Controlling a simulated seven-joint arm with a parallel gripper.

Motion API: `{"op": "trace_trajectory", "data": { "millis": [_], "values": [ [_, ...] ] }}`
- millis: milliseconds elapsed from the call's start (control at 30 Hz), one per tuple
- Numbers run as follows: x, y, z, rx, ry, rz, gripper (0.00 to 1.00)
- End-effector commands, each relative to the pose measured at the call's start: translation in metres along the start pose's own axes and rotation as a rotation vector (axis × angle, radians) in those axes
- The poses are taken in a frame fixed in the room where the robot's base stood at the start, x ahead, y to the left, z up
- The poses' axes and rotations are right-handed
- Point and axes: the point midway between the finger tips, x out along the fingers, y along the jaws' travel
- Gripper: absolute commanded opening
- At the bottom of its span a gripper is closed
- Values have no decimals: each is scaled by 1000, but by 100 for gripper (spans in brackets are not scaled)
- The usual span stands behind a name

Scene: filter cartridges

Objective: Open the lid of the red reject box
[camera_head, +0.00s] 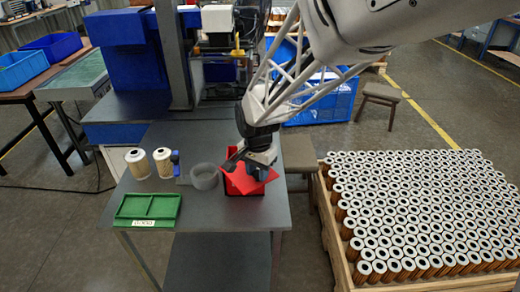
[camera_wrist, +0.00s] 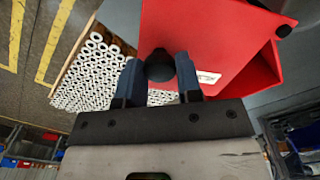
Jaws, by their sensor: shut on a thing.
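The red reject box (camera_head: 245,192) stands near the right edge of the grey table. Its red lid (camera_head: 247,178) looks tilted up at an angle to the box, with dark gaps at its edges. In the wrist view the lid (camera_wrist: 195,30) fills the top middle, and a red wall of the box (camera_wrist: 262,78) lies to its right. My gripper (camera_head: 258,168) is over the lid. In the wrist view its two blue fingers (camera_wrist: 159,68) are closed around a round black knob (camera_wrist: 160,62) at the lid. The gripper hides part of the lid and box.
A grey ring (camera_head: 204,177) stands just left of the box, beside a small blue-and-grey fixture (camera_head: 178,165). Two white filter cartridges (camera_head: 150,164) and a green tray (camera_head: 147,208) are further left. A wooden crate (camera_head: 340,262) of many cartridges is right of the table. The table's front middle is clear.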

Motion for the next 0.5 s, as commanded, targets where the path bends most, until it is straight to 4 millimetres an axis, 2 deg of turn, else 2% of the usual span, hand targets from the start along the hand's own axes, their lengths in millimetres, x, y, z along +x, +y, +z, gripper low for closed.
{"op": "trace_trajectory", "data": {
  "millis": [500],
  "values": [
    [-1,-9,53,440,1,-1,0]
  ]
}}
